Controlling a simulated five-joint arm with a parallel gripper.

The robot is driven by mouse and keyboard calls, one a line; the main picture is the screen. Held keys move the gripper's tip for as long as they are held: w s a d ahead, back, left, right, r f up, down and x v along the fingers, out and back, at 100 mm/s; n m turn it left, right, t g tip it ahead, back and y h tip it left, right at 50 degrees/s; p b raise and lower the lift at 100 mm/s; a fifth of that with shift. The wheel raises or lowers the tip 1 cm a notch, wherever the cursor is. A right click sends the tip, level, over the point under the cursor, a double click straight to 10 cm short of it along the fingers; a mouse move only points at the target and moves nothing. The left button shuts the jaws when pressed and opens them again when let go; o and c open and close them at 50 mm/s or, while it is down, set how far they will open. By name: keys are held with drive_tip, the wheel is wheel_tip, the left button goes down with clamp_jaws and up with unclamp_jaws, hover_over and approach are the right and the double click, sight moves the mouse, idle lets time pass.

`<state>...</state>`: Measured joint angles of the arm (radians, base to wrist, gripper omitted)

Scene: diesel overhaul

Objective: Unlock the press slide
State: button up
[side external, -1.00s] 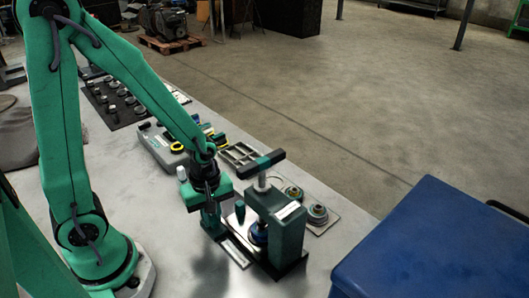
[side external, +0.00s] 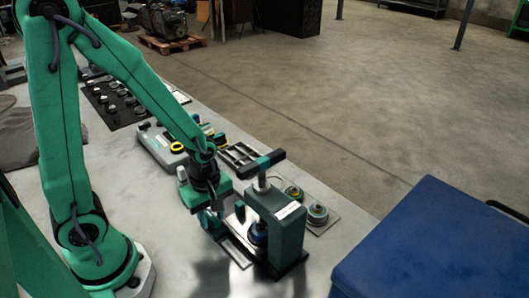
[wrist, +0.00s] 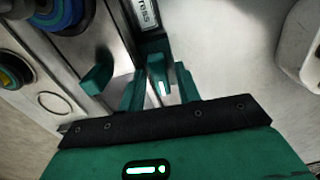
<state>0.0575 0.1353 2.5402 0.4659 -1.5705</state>
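The green press (side external: 287,222) with its T-shaped top handle (side external: 265,161) stands on the bench. A blue stacked part (side external: 258,232) sits under its frame; it also shows at the top left of the wrist view (wrist: 62,12). A small dark teal upright peg (side external: 240,211) stands at the press's left side. My gripper (side external: 211,214) points down just left of the press, low over the base. Its fingers look apart. In the wrist view, small green blocks crowd around the fingers (wrist: 157,80), so I cannot tell whether they touch a latch part.
A metal plate with round parts (side external: 317,214) lies right of the press. A slotted tray (side external: 240,155) and a green-grey device (side external: 162,146) lie behind. A blue bin (side external: 430,245) stands at the front right. Bare bench (side external: 190,265) shows in front.

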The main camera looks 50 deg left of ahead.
idle(0.3)
drive_tip(key=shift+r, duration=2.75)
drive_tip(key=shift+r, duration=0.2)
drive_tip(key=shift+r, duration=1.8)
drive_tip(key=shift+r, duration=0.15)
wheel_tip(320, 180, up, 12)
drive_tip(key=s+a+m+t, duration=0.1)
drive_tip(key=s+m+t, duration=0.2)
drive_tip(key=m, duration=1.4)
drive_tip(key=t, duration=0.2)
drive_tip(key=shift+a+t, duration=0.25)
drive_tip(key=shift+t, duration=0.05)
